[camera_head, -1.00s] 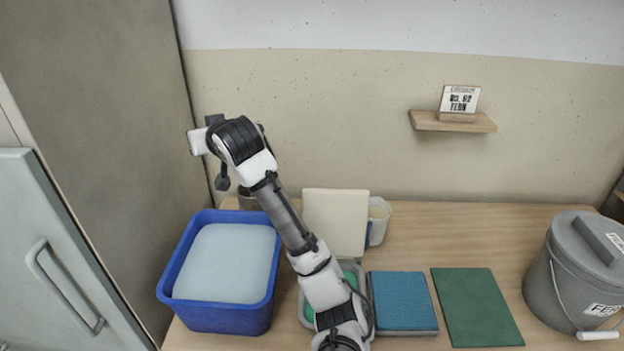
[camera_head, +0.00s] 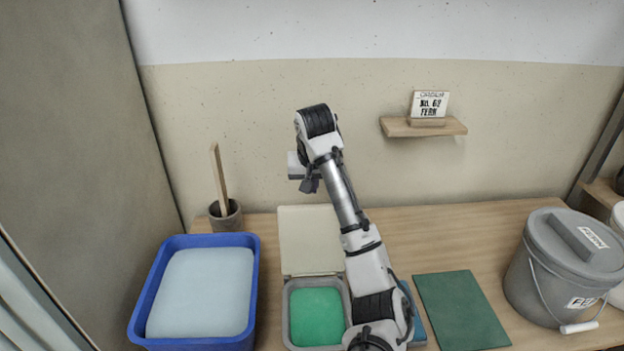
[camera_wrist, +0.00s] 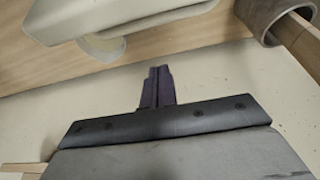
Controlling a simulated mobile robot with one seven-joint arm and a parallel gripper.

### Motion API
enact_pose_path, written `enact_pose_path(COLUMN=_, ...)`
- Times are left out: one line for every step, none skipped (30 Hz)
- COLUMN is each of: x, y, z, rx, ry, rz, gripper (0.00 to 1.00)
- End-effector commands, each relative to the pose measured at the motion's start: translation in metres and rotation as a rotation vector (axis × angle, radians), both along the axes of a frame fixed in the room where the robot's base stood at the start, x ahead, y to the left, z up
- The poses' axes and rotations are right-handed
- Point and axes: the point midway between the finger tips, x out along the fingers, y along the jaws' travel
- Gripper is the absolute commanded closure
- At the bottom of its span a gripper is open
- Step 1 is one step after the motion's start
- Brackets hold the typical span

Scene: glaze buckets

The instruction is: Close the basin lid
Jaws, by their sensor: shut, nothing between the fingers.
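The grey basin (camera_head: 286,318) stands on the table with green glaze (camera_head: 316,316) in it. Its cream lid (camera_head: 306,240) is open and stands up from the basin's back edge. The lid also shows at the top left of the wrist view (camera_wrist: 125,15). My gripper is high above the table near the back wall, above and behind the lid in the head view. Its dark fingers (camera_wrist: 158,75) are together and empty in the wrist view. My arm covers the basin's right side in the head view.
A blue tub (camera_head: 252,290) with pale contents stands left of the basin. A pot with a stick (camera_head: 226,217) is behind it. A green mat (camera_head: 462,310) and grey lidded bucket (camera_head: 555,275) are right. A small wall shelf (camera_head: 424,128) holds a sign.

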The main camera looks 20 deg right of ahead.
Motion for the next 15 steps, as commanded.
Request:
enact_pose_path(x=0.004, y=0.0, z=-0.013, rx=0.004, ry=0.004, rz=0.0, gripper=1.0)
enact_pose_path(x=0.005, y=-0.002, z=-0.016, rx=0.001, ry=0.005, rz=-0.001, gripper=1.0)
enact_pose_path(x=0.008, y=-0.004, z=-0.024, rx=0.0, ry=0.004, rz=-0.002, gripper=1.0)
enact_pose_path(x=0.01, y=-0.004, z=-0.03, rx=0.0, ry=0.004, rz=-0.002, gripper=1.0)
enact_pose_path(x=0.005, y=-0.003, z=-0.027, rx=-0.001, ry=-0.002, rz=0.0, gripper=1.0)
enact_pose_path(x=-0.002, y=-0.001, z=-0.026, rx=-0.001, ry=-0.002, rz=0.0, gripper=1.0)
enact_pose_path(x=-0.006, y=0.0, z=-0.026, rx=-0.001, ry=-0.002, rz=0.0, gripper=1.0)
enact_pose_path(x=-0.009, y=0.002, z=-0.027, rx=-0.002, ry=-0.002, rz=0.001, gripper=1.0)
enact_pose_path(x=-0.013, y=0.003, z=-0.027, rx=-0.001, ry=-0.002, rz=0.0, gripper=1.0)
enact_pose_path(x=-0.016, y=0.004, z=-0.027, rx=-0.001, ry=-0.002, rz=-0.001, gripper=1.0)
enact_pose_path(x=-0.019, y=0.005, z=-0.027, rx=-0.001, ry=-0.002, rz=0.0, gripper=1.0)
enact_pose_path(x=-0.022, y=0.006, z=-0.027, rx=-0.002, ry=-0.001, rz=0.001, gripper=1.0)
enact_pose_path(x=-0.023, y=0.006, z=-0.028, rx=-0.002, ry=-0.001, rz=0.001, gripper=1.0)
enact_pose_path(x=-0.025, y=0.007, z=-0.028, rx=-0.002, ry=-0.001, rz=0.001, gripper=1.0)
enact_pose_path(x=-0.027, y=0.008, z=-0.028, rx=-0.001, ry=-0.001, rz=0.001, gripper=1.0)
